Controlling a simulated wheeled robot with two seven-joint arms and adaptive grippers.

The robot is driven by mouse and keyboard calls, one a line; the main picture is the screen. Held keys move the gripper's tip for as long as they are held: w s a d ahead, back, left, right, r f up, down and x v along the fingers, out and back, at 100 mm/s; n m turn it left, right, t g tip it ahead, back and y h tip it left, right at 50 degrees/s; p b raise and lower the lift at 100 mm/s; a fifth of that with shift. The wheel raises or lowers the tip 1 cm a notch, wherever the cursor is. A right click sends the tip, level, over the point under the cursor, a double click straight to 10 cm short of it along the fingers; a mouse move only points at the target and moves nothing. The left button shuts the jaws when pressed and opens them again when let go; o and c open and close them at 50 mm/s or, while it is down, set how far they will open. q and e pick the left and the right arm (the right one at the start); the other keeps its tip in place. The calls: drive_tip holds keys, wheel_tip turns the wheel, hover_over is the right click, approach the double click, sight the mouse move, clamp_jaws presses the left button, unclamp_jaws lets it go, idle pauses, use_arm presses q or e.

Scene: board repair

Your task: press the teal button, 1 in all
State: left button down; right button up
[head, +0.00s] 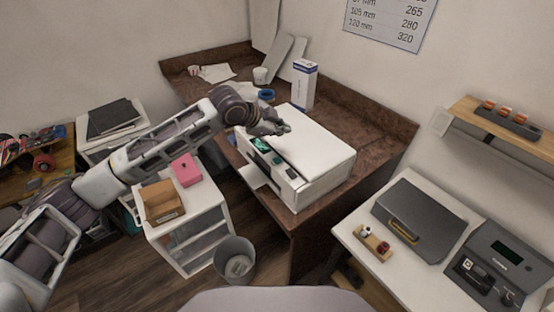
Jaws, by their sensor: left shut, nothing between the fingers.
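A white printer (322,153) stands on the brown desk. A small teal patch (262,146) shows on its front control strip, close below my left gripper; it is too small to tell its exact shape or whether it is pressed in. Darker parts (278,160) lie along the same strip to its right. My left gripper (284,129) is shut and empty, over the printer's left end, a little above and behind the teal patch. I cannot tell whether the fingertips touch the printer. My right gripper is not in view.
The brown desk (375,125) holds a white-and-blue box (303,84), a cup (260,75) and papers behind the printer. A white drawer unit (203,225) with a pink box (186,170) and a bin (235,262) stand in front. A white table (425,203) is at right.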

use_arm(q)
drive_tip(key=shift+a+f+m, duration=0.15)
drive_tip(key=shift+f+m, duration=0.1)
drive_tip(key=shift+m, duration=0.15)
drive_tip(key=shift+s, duration=0.1)
drive_tip(key=shift+f, duration=0.2)
drive_tip(key=b, duration=0.7)
hover_over(279, 161)
drive_tip(key=shift+f, duration=4.15)
